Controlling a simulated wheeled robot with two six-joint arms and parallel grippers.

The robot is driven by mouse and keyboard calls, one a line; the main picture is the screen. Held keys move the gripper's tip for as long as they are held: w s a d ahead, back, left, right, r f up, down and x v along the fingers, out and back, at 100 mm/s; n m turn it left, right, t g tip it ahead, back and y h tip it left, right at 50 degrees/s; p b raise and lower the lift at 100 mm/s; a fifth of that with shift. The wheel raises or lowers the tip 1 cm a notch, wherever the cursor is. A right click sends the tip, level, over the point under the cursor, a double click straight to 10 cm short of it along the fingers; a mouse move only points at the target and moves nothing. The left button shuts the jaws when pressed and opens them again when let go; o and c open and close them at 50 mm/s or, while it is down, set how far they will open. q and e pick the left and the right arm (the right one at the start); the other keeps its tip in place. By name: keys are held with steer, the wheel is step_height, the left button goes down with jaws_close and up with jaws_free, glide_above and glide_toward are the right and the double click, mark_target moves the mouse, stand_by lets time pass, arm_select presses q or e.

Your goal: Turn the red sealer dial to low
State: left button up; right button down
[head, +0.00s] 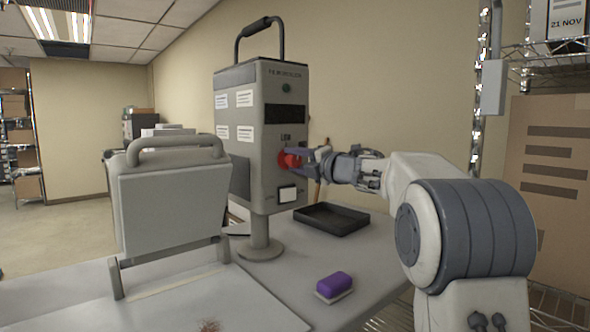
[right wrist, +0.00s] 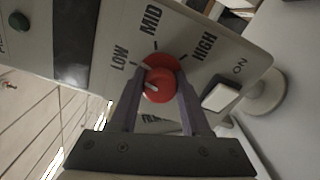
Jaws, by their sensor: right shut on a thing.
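The red sealer dial (head: 287,160) is on the front of the grey sealer (head: 234,147), below its dark display. In the right wrist view the dial (right wrist: 159,76) has LOW, MID and HIGH printed around it. A short pale mark shows on its knob; I cannot tell for sure which label it points at. My right gripper (head: 303,158) reaches in from the right and is shut on the dial. In the right wrist view its two fingers (right wrist: 158,90) lie on either side of the knob. My left gripper is not in view.
A white ON switch (head: 287,194) is below the dial. A black tray (head: 332,219) and a purple-topped block (head: 334,286) are on the table (head: 285,277). A grey handled machine (head: 176,203) stands at the left. A cardboard box (head: 551,180) is at the right.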

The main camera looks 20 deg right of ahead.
steer(key=shift+f+n+b, duration=0.15)
steer(key=shift+n+b, duration=0.45)
steer(key=shift+n, duration=0.6)
steer(key=shift+c, duration=1.9)
jaws_free()
steer(key=b+v, duration=0.2)
steer(key=v, duration=0.8)
steer(key=shift+s+b, duration=0.25)
steer(key=shift+b, duration=0.15)
